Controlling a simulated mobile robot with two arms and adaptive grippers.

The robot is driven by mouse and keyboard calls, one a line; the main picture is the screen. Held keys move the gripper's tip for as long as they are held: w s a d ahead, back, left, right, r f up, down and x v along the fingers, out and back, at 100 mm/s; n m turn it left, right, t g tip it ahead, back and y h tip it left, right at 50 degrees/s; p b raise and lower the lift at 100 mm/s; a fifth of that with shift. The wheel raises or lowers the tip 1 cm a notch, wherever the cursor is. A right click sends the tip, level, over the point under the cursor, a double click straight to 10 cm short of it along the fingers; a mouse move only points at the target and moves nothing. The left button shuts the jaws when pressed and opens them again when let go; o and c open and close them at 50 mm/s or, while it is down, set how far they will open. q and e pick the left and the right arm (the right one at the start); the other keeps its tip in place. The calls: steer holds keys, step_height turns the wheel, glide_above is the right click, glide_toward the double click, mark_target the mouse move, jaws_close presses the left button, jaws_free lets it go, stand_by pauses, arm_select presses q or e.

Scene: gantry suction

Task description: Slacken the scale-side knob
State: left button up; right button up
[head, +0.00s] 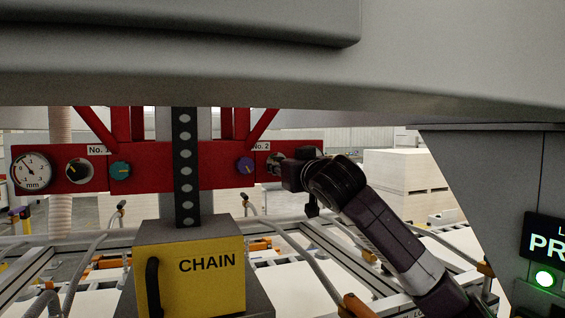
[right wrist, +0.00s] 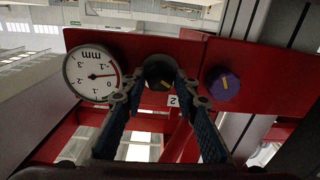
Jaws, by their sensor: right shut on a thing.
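My right gripper (head: 284,167) is at the right end of the red panel (head: 215,178), by the "No. 2" label (head: 261,146). In the right wrist view, which is upside down, its fingers (right wrist: 160,82) are shut on the sides of a dark knob (right wrist: 157,68) with a yellow mark. This knob sits between a round mm gauge (right wrist: 91,73) and a purple knob (right wrist: 223,84). The purple knob also shows in the head view (head: 245,165). In the head view my gripper and wrist hide the No. 2 gauge and most of the dark knob. My left gripper is in neither view.
The No. 1 side has its own mm gauge (head: 31,171), black knob (head: 79,171) and teal knob (head: 120,170). A black perforated post (head: 187,165) and a yellow CHAIN box (head: 190,272) stand before the panel. Hoses and rails lie below. A grey housing (head: 430,70) hangs above.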

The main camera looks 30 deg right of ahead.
steer(key=shift+n+p, duration=0.5)
steer(key=shift+n, duration=0.6)
steer(key=o, duration=0.9)
steer(key=shift+w, duration=0.1)
steer(key=shift+v, duration=3.75)
steer(key=shift+d, duration=0.1)
